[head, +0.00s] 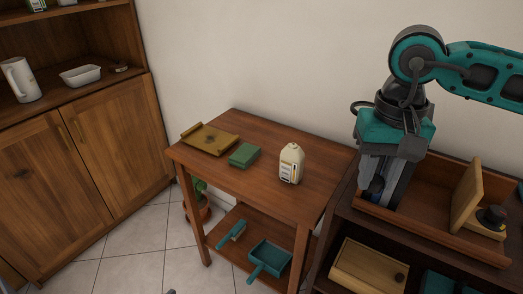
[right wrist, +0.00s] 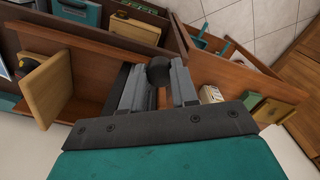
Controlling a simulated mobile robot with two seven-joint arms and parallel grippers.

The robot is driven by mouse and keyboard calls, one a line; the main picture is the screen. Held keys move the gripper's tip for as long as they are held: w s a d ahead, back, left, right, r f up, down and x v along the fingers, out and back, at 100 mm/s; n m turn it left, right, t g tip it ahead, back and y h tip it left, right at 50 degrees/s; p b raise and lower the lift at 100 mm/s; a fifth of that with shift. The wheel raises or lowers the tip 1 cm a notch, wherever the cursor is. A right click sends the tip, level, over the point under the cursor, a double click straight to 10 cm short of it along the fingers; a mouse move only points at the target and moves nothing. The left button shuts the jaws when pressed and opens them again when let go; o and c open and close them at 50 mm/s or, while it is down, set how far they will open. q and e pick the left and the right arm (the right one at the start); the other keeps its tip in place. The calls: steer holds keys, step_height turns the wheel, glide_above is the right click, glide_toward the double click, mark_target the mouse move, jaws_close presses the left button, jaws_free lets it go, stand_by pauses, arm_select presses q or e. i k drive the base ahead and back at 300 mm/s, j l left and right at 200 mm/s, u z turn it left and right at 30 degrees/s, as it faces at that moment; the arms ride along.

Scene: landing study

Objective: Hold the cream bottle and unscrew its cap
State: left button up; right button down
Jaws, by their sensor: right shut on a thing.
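The cream bottle (head: 291,165) stands upright on the wooden side table (head: 283,199), towards its right side. It has a pale body with a dark-and-white label. Its top looks cream; I cannot tell whether a cap is on it. It also shows in the right wrist view (right wrist: 210,94), beyond the fingers. My right gripper (head: 379,194) points down over the open compartment of the wooden unit, right of the table and apart from the bottle. It is shut on a dark round thing (right wrist: 158,72), whose identity is unclear. My left gripper is out of view.
A yellow-brown tray (head: 225,146) and a green box (head: 244,155) lie on the table, left of the bottle. The wooden unit (head: 447,240) holds a wooden board (head: 466,192) and a dark round object (head: 492,216).

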mark_target(292, 157)
steer(key=i+j, duration=0.1)
steer(key=j, duration=0.75)
steer(key=i+j+u, duration=0.1)
steer(key=j, duration=0.35)
steer(key=i+l+u, duration=0.1)
steer(key=i, duration=0.7)
